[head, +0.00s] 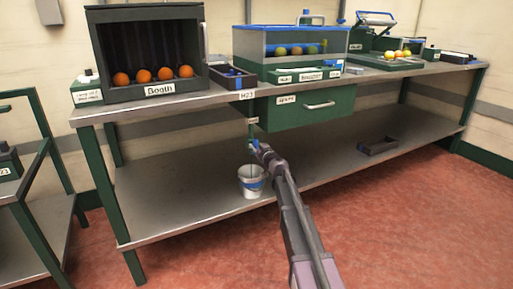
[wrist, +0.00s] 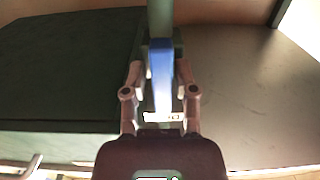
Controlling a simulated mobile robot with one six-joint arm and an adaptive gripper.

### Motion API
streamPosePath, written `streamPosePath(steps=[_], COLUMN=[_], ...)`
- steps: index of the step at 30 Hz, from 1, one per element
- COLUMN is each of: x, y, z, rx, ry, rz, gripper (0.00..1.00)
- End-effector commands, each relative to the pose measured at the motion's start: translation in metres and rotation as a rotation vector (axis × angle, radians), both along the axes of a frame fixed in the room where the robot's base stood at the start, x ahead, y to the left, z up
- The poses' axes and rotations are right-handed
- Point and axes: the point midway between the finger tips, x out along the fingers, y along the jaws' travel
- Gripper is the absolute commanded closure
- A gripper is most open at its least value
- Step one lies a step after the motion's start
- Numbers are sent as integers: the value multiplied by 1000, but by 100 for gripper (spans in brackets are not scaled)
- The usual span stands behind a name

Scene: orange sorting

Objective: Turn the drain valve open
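The drain valve's blue lever (wrist: 161,72) is in the middle of the wrist view, below a green upright pipe (wrist: 160,18). In the head view my gripper (head: 258,147) is at the blue valve (head: 251,145) under the workbench's front edge. My gripper and arm partly cover the valve there.
The workbench (head: 215,99) carries a booth (head: 150,93) with several oranges and a glass-sided tank (head: 290,47). A green drawer (head: 310,107) hangs right of the valve. A dark tray (head: 377,147) lies on the lower shelf. Red floor (head: 420,220) is clear at right.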

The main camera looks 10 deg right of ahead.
Motion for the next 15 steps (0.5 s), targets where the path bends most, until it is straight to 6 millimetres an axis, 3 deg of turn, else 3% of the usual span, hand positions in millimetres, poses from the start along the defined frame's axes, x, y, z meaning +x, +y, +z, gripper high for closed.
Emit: streamPosePath(steps=[15], x=[-4], y=[0], z=[0], rx=[2], ry=[1], rz=[3], gripper=[43])
